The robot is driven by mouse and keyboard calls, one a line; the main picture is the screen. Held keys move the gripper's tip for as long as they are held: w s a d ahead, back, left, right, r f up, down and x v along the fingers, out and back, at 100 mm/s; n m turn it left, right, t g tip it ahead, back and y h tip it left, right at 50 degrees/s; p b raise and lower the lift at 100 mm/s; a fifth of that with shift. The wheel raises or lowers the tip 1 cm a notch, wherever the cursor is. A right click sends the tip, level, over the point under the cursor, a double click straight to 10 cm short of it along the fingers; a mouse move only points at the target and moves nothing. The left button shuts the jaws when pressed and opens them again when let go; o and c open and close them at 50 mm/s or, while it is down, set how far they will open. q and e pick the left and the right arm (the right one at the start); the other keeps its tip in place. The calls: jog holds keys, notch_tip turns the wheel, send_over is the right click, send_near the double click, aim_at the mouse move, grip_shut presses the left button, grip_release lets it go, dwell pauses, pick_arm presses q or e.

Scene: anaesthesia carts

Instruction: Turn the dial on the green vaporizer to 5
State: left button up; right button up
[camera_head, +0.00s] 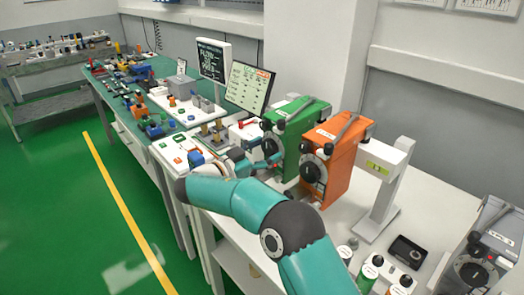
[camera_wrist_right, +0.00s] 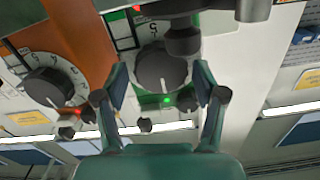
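The green vaporizer (camera_head: 293,122) stands on the cart at the middle of the head view, left of the orange vaporizer (camera_head: 340,150). My right arm reaches across from the lower right, and my right gripper (camera_head: 262,160) is at the green vaporizer's front, partly covering its dial. In the wrist view the dark round dial (camera_wrist_right: 162,68) lies between the two fingers of my right gripper (camera_wrist_right: 160,76). The fingers are open, with a visible gap on each side of the knob. The dial's set value cannot be read. My left gripper is out of view.
The orange vaporizer's dial (camera_wrist_right: 48,88) is close beside my right gripper's finger. A monitor (camera_head: 249,87) stands behind. A white stand (camera_head: 388,185) and a grey vaporizer (camera_head: 485,250) are to the right. Bottles (camera_head: 370,270) stand near the front edge.

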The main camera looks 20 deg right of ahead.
jog(key=c, duration=0.8)
jog(key=shift+a, duration=0.2)
jog(key=shift+d, duration=0.1)
jog(key=shift+d+f+n+b, duration=0.15)
jog(key=shift+n+b, duration=0.25)
jog(key=shift+b, duration=0.4)
jog(key=shift+n+b, duration=0.9)
jog(key=shift+b, duration=0.1)
jog(key=shift+n+b, duration=0.45)
jog(key=shift+n, duration=0.65)
jog(key=shift+n+g, duration=0.3)
jog(key=shift+n, duration=0.5)
jog(key=shift+r, duration=0.2)
